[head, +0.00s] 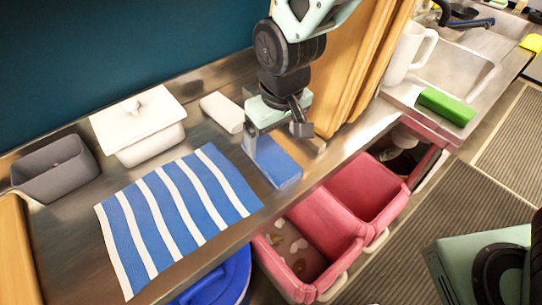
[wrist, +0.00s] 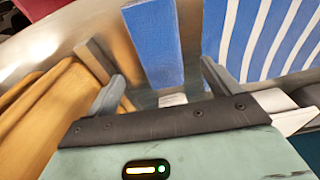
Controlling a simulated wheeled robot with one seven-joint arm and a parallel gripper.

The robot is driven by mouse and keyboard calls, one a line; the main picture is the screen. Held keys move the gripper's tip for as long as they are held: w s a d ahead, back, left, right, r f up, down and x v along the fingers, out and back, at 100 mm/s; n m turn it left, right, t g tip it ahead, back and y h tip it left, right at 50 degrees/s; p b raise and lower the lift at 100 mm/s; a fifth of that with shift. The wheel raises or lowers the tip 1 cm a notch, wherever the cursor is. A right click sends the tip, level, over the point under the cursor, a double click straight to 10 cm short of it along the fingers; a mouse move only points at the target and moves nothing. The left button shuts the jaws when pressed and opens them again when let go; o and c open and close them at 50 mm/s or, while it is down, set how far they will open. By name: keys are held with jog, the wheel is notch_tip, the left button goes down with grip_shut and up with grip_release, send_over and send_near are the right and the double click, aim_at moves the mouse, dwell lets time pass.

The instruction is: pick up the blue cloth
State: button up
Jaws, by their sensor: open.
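A plain blue cloth (head: 277,163), folded into a flat rectangular block, lies on the metal counter just right of a striped cloth. My gripper (head: 274,138) is over its far end, with the jaws open and one finger toward each side. In the wrist view the blue cloth (wrist: 153,45) runs up the picture between and beyond the two fingers of my gripper (wrist: 162,75). The jaws are empty. I cannot tell how high the fingertips are above the counter.
A blue-and-white striped cloth (head: 175,213) lies flat to the left. A white lidded container (head: 150,143), a grey bin (head: 55,172) and a white roll-like item (head: 222,112) stand behind. Red bins (head: 345,222) sit below the counter's front edge. A wooden panel (head: 350,65) rises close right of my gripper.

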aim_at(271, 155)
jog(key=f, duration=0.4)
jog(key=f+p, duration=0.1)
jog(key=f, duration=0.2)
jog(key=shift+w+a+f, duration=0.1)
jog(key=shift+w+a, duration=0.1)
jog(key=shift+w, duration=0.15)
jog(key=c, duration=1.1)
